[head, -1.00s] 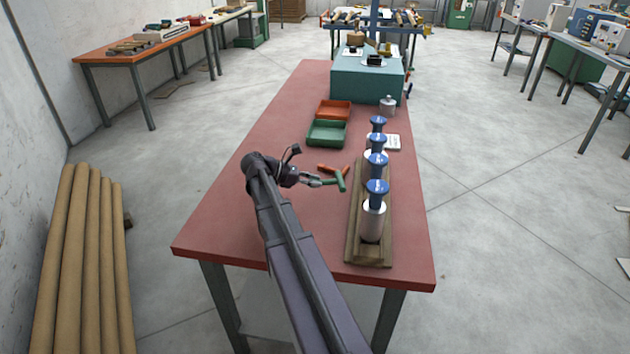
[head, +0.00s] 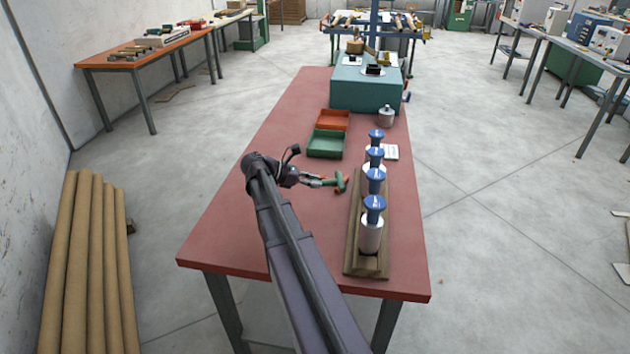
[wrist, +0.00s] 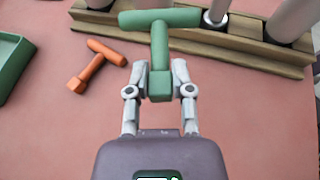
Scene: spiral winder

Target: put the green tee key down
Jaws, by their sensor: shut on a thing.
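The green tee key (wrist: 160,45) is in my gripper (wrist: 160,80), which is shut on the lower end of its stem in the wrist view. Its crossbar points away from the gripper, close to the wooden rack in that view. In the head view the green tee key (head: 340,182) and my gripper (head: 328,182) are over the red table, left of the rack. I cannot tell whether the key touches the table. An orange tee key (wrist: 97,65) lies on the table to the left of the green one.
The wooden rack (head: 353,250) holds several white cylinders with blue tops. A green tray (head: 326,144) and an orange tray (head: 333,120) stand farther back. A metal canister (head: 386,117) is near the teal block (head: 365,88). The red table (head: 225,225) is clear at left.

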